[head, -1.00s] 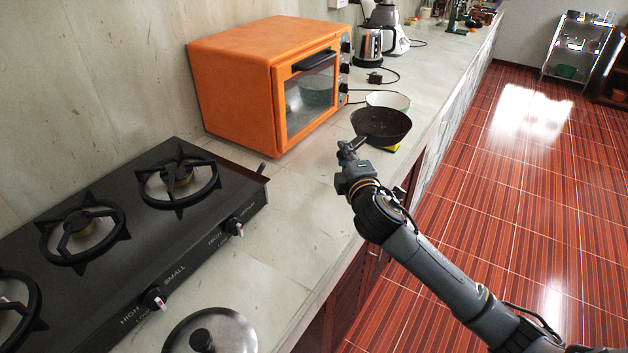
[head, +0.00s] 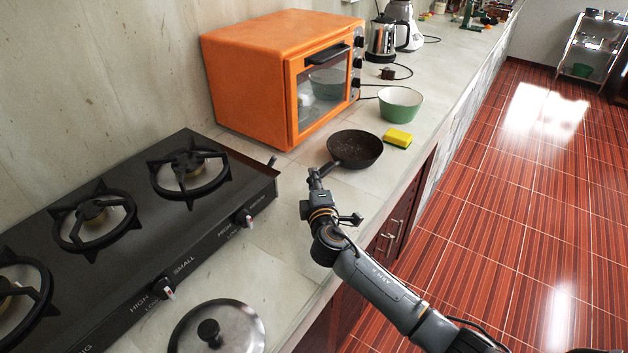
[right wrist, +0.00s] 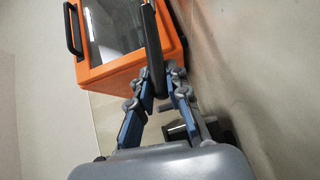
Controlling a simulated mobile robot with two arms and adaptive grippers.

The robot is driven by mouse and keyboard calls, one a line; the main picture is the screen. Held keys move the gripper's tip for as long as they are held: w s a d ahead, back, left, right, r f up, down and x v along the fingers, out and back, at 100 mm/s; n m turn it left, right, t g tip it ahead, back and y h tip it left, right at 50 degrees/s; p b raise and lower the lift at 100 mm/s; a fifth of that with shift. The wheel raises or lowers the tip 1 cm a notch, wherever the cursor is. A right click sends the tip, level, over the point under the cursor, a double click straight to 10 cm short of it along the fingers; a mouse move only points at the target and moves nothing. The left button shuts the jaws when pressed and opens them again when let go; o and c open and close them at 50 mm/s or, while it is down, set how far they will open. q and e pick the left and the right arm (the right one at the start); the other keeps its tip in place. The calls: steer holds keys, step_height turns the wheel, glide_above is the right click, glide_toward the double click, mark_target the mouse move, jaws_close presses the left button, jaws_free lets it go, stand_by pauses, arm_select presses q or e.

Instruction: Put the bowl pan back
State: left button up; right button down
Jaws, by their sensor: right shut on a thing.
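A dark round pan (head: 355,147) is in front of the orange oven, over the counter (head: 285,215). I cannot tell whether it touches the counter. My right gripper (head: 315,183) is shut on the pan's handle, which points towards the stove side. In the right wrist view the fingers (right wrist: 157,90) close around the dark handle (right wrist: 152,40); the pan's dish is not visible there. My left gripper is not in view.
The orange oven (head: 245,85) stands by the wall. A green bowl (head: 400,104) and a yellow sponge (head: 397,138) lie beyond the pan. The black gas stove (head: 130,235) is at the left, with a glass lid (head: 240,322) at the front. Counter between stove and pan is clear.

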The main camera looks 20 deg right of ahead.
steer(key=shift+r, duration=0.1)
steer(key=c, duration=1.3)
jaws_free()
steer(key=shift+s, duration=0.4)
steer(key=s, duration=0.3)
steer(key=s+a, duration=0.1)
steer(key=s, duration=0.3)
steer(key=s+r+b, duration=0.1)
steer(key=s, duration=0.3)
steer(key=shift+s+a, duration=0.1)
steer(key=shift+a, duration=0.3)
steer(key=shift+f, duration=0.1)
